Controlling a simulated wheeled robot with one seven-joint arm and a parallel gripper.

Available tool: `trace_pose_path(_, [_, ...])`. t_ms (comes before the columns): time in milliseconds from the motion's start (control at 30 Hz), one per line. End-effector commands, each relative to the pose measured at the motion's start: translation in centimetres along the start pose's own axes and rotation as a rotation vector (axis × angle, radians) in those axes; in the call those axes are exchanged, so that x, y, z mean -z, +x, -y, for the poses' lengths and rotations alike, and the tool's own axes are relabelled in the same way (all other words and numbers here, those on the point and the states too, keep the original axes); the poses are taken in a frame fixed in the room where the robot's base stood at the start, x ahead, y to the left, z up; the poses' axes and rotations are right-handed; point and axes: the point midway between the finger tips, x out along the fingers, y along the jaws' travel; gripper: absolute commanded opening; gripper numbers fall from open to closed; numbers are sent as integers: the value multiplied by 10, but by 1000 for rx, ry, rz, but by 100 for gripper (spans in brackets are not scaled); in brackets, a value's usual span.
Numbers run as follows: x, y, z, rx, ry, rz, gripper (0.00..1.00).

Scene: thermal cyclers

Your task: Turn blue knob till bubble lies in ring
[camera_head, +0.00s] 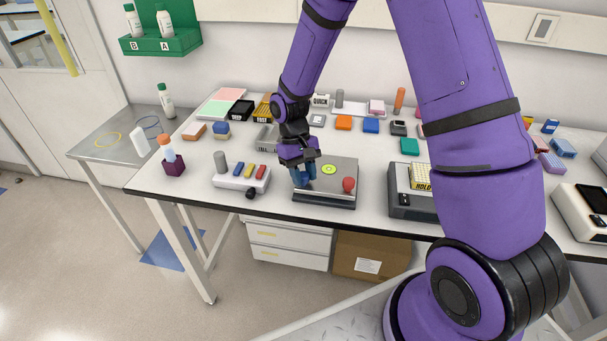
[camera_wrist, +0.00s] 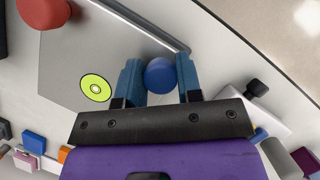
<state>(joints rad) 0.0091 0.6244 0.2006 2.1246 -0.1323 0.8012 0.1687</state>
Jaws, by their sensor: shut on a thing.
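The grey levelling plate (camera_head: 330,190) lies on the bench near its front edge. The round yellow-green bubble level (camera_head: 329,169) is set in its top and also shows in the wrist view (camera_wrist: 96,88). A small ring mark shows near its middle; the bubble is too small to tell from the ring. The blue knob (camera_wrist: 160,75) stands at the plate's edge, between the two blue fingers of my gripper (camera_wrist: 160,80). A red knob (camera_head: 348,185) stands at the plate's right front.
A white block with coloured bars (camera_head: 241,178) and a black knob stands close on the left. A dark-grey device marked HOLD (camera_head: 412,205) stands to the right. Several small blocks and boxes sit behind. A purple holder (camera_head: 174,168) stands at the bench's left end.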

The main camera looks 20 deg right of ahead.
Motion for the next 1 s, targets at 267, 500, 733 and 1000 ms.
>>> trace_pose_path(267, [0, 0, 0, -1, -2, -2, 9])
trace_pose_path(500, [0, 0, 0, -1, -2, -1, 58])
trace_pose_path(733, [0, 0, 0, -1, -2, -1, 58])
trace_pose_path(1000, [1, -27, 0, -1, -2, -5, 58])
